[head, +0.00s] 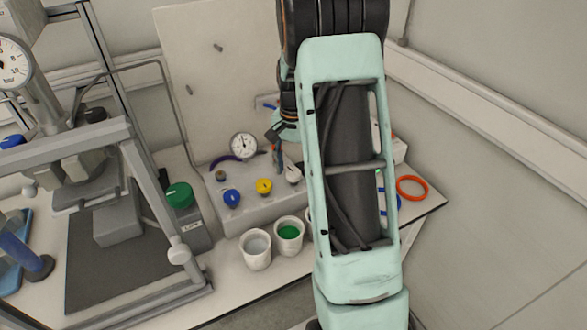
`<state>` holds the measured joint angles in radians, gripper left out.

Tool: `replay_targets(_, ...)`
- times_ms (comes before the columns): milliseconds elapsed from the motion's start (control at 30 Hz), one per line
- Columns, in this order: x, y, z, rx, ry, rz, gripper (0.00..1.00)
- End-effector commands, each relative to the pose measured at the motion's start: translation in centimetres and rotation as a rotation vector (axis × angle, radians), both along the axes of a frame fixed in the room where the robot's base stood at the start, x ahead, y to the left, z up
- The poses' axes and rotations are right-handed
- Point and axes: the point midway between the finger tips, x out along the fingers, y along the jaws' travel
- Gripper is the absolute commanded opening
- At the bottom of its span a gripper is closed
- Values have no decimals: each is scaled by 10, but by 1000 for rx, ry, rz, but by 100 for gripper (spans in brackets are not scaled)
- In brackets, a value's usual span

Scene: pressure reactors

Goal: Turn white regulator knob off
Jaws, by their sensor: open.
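The white regulator knob (293,174) sits at the right end of a row of knobs on a pale panel box (258,207). A yellow knob (264,186) and a blue knob (232,198) are to its left on the same box. My gripper (278,158) hangs just above and to the left of the white knob, with its fingers pointing down. It is open, and I see nothing held in it. My arm hides the area right of the white knob. I cannot tell from this view whether a finger touches the knob.
A round gauge (243,146) stands behind the knobs, close to my gripper. Two white cups (257,251) (290,236) stand before the box. A metal frame (128,150) and a green knob (180,195) are at left. An orange ring (412,188) lies at right.

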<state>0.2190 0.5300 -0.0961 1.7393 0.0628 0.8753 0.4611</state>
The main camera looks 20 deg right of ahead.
Motion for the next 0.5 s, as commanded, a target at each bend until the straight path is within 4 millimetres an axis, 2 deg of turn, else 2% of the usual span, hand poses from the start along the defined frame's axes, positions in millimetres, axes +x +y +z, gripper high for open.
replay_targets(333,0,0,-4,0,0,0,48)
replay_targets(500,0,0,-4,0,0,0,29)
